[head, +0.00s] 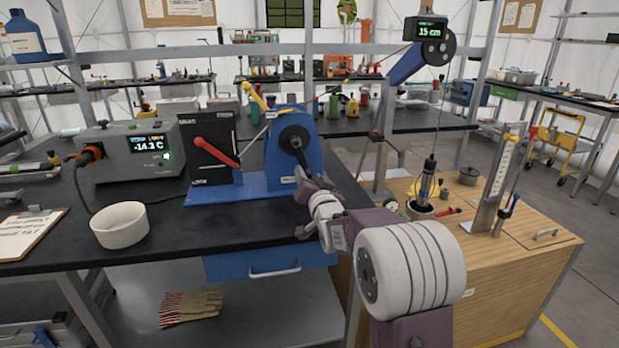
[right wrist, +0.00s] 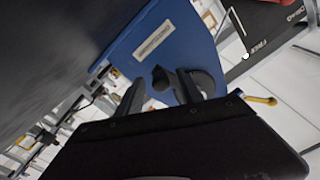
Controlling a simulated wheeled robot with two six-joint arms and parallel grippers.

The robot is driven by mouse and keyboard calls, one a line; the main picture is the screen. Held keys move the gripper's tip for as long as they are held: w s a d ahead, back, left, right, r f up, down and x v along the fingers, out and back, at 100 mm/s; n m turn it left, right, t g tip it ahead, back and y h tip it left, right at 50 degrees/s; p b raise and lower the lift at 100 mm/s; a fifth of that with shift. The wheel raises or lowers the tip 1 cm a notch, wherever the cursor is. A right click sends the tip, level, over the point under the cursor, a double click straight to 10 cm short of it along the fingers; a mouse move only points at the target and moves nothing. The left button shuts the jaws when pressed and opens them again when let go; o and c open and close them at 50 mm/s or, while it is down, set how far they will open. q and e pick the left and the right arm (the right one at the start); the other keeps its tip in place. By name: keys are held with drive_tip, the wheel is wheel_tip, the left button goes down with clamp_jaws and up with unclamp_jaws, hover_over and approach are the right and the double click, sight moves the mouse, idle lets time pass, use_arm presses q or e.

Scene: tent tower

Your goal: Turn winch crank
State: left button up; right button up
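The blue winch (head: 309,143) stands on a blue base plate on the black bench. Its dark crank (head: 296,147) slants down to the right from the hub. My right gripper (head: 304,182) is just in front of the crank's lower end. In the right wrist view, the two fingers (right wrist: 161,95) are spread, with the dark round crank knob (right wrist: 160,77) showing between their tips. A gap shows on either side, and I cannot tell whether a finger touches it. The blue winch plate (right wrist: 165,35) with a pale label lies behind. My left gripper is not in view.
A black box with a red lever (head: 214,151) stands left of the winch. A grey -14.3 C unit (head: 125,152) and a white bowl (head: 120,225) are further left. At right, a probe (head: 427,181) hangs over a wooden cabinet under a 15 cm display (head: 427,30).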

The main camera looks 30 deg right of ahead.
drive_tip(key=v, duration=0.9)
drive_tip(key=shift+s+p, duration=0.1)
drive_tip(key=shift+p, duration=0.2)
idle(0.6)
drive_tip(key=shift+w+f+n+b, duration=0.25)
drive_tip(key=shift+w+n+b, duration=0.15)
drive_tip(key=shift+n+b, duration=0.3)
drive_tip(key=shift+w+d+r+n+b, duration=0.1)
drive_tip(key=shift+w+n+b, duration=0.25)
drive_tip(key=shift+n, duration=0.45)
drive_tip(key=shift+w+r+n, duration=0.1)
drive_tip(key=shift+w+n, duration=0.05)
drive_tip(key=shift+n, duration=0.15)
drive_tip(key=x, duration=0.9)
drive_tip(key=shift+r, duration=0.1)
